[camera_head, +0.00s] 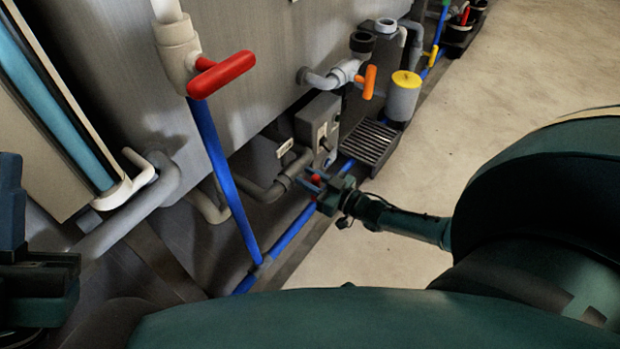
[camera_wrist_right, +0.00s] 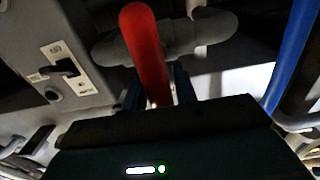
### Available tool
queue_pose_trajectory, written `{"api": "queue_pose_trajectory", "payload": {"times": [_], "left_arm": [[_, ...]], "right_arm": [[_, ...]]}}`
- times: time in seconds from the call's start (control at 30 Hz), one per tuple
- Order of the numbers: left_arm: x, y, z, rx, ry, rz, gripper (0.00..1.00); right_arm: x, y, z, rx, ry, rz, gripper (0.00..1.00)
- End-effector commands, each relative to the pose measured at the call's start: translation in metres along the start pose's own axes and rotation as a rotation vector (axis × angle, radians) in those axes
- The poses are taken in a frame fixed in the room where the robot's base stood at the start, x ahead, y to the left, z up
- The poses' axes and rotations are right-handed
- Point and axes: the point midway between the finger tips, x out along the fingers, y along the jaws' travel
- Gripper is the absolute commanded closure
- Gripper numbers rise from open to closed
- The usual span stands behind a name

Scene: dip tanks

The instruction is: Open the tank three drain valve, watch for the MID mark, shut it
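A red valve handle (camera_wrist_right: 147,55) stands between the two dark blue fingers of my right gripper (camera_wrist_right: 158,92) in the right wrist view. The fingers flank it closely on both sides and appear to touch it. In the head view my right gripper (camera_head: 316,184) is low by the tank wall, with a bit of red at its fingers. The handle joins a grey pipe fitting (camera_wrist_right: 195,38); its turn position is hard to read. No MID mark is readable.
A larger red-handled valve (camera_head: 222,74) and an orange-handled valve (camera_head: 369,82) are on the grey tank wall. A grey switch box (camera_head: 318,124), a black floor grate (camera_head: 371,143) and a yellow-topped canister (camera_head: 404,95) stand nearby. Blue pipe (camera_head: 222,165) runs low. Open floor lies right.

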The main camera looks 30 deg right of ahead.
Motion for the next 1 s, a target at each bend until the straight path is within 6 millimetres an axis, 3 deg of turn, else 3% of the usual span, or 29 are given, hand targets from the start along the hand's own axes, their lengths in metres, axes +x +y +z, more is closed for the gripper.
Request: {"api": "queue_pose_trajectory", "payload": {"times": [0.33, 0.67, 1.0], "left_arm": [[0.0000, 0.0001, 0.0000, 0.000, 0.000, 0.000, 1.00], [0.0006, -0.0002, -0.0001, -0.002, -0.003, 0.000, 1.00], [-0.0012, 0.0011, 0.0047, -0.020, -0.040, 0.000, 1.00]], "right_arm": [[-0.0003, 0.0000, 0.0002, 0.000, 0.000, 0.000, 1.00], [-0.0005, -0.0016, 0.0003, -0.039, 0.000, 0.000, 1.00], [-0.0006, -0.0072, 0.0011, -0.259, -0.001, 0.001, 1.00]]}}
